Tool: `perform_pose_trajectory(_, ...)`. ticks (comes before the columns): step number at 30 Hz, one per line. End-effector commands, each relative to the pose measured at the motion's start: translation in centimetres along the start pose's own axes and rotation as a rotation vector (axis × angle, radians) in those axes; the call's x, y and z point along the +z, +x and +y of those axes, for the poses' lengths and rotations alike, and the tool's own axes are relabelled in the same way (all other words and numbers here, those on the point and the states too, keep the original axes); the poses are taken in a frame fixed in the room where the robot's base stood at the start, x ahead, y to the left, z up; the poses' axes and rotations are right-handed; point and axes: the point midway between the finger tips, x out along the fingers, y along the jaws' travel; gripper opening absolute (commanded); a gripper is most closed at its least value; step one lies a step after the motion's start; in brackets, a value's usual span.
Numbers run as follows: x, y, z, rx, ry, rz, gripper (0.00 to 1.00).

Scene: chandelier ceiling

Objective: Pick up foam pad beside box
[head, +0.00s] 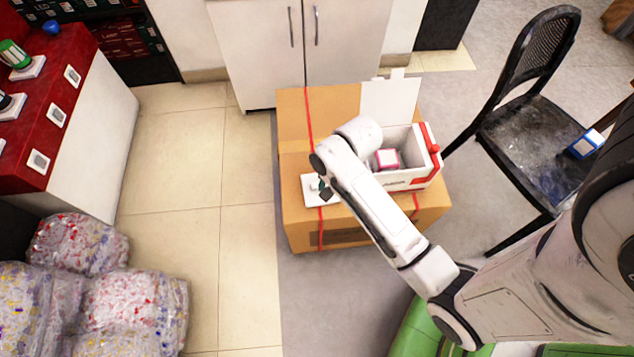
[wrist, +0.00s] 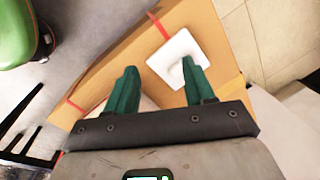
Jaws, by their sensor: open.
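The foam pad (head: 310,192) is a flat white square lying on the cardboard box (head: 297,225), just left of the white open box (head: 405,181). In the head view, my gripper (head: 325,188) is over the pad and partly hides it. In the wrist view, the pad (wrist: 172,51) lies flat and tilted on the cardboard. My gripper (wrist: 160,68) has its green fingers apart with nothing held between them. The right finger overlaps the pad in the picture, and the left finger is to the left of it. I cannot tell whether a finger touches the pad.
The white box holds a pink and white block (head: 387,159) and has its lid raised at the back. A black chair (head: 520,125) stands right of the cardboard box. Wrapped bales (head: 135,305) lie at lower left. Tiled floor (head: 175,230) left of the cardboard box is clear.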

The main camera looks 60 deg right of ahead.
Motion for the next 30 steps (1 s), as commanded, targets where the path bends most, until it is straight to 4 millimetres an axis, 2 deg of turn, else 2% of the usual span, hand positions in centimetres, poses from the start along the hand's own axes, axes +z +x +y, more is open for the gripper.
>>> perform_pose_trajectory(6, -4.8, 1.0, -1.6, -0.046, 0.605, -0.064, 0.53)
perform_pose_trajectory(9, -6.4, 1.2, -2.0, -0.060, 0.820, -0.093, 0.53)
perform_pose_trajectory(12, -7.5, 1.4, -2.2, -0.066, 0.963, -0.115, 0.53)
perform_pose_trajectory(17, -8.0, 2.3, -2.4, -0.068, 1.054, -0.131, 0.53)
perform_pose_trajectory(24, -7.7, 5.9, -2.7, -0.066, 1.055, -0.131, 0.53)
perform_pose_trajectory(30, -7.6, 7.3, -2.9, -0.067, 1.053, -0.130, 0.53)
